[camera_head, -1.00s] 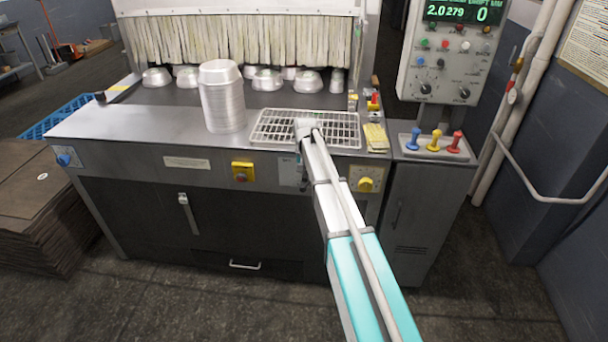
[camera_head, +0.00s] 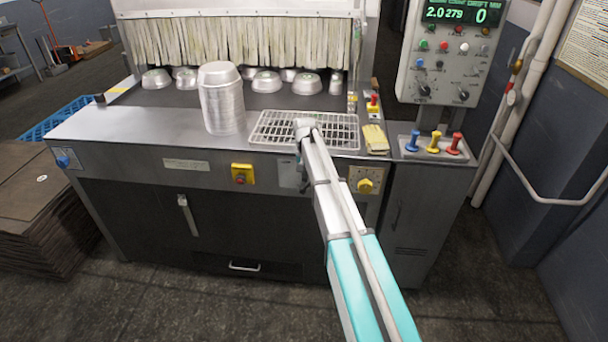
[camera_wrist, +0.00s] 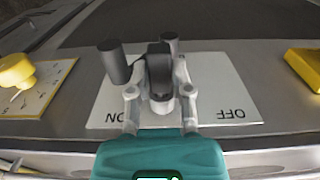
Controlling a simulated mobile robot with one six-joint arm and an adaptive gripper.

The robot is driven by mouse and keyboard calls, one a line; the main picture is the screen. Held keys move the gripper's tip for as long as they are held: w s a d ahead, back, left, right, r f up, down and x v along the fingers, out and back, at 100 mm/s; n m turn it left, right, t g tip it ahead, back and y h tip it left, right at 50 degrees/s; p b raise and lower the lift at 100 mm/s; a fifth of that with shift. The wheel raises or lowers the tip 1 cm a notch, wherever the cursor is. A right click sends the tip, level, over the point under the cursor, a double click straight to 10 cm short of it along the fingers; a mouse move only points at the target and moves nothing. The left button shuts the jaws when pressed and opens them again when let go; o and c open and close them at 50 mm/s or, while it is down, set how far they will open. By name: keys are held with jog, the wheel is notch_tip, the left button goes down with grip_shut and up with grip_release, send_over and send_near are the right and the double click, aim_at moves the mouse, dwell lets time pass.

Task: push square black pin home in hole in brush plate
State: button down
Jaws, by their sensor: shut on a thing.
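In the wrist view, my gripper (camera_wrist: 157,80) is shut on a dark block-like part (camera_wrist: 158,62) between its fingers, in front of a pale plate (camera_wrist: 212,92) marked ON and OFF. Dark rounded posts (camera_wrist: 115,62) show by the fingers. I cannot tell whether the held part is the square black pin. No hole shows; the fingers and held part cover the plate's middle. In the head view, the pale plate (camera_head: 288,172) is on the machine's front, and my arm hides most of the gripper. I cannot make out a separate brush plate.
A yellow knob (camera_head: 365,185) is right of the pale plate, and a yellow switch box (camera_head: 242,174) is to its left. Above are a wire rack (camera_head: 272,132) and a stack of pans (camera_head: 222,98). The floor in front is clear.

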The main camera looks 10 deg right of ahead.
jog(key=shift+w+d, duration=0.1)
jog(key=shift+w, duration=0.2)
dwell(0.4)
jog(key=shift+c, duration=2.3)
grip_release()
jog(key=shift+s, duration=0.15)
jog(key=s+a+r+n+p, duration=0.1)
jog(key=s+r+p, duration=0.1)
jog(key=s, duration=1.4)
jog(key=s+r+n+p, duration=0.1)
jog(key=s+n, duration=0.1)
jog(key=s, duration=1.4)
jog(key=shift+s+a+r+n+p, duration=0.3)
jog(key=shift+s+a+r+p, duration=0.05)
jog(key=shift+s, duration=0.05)
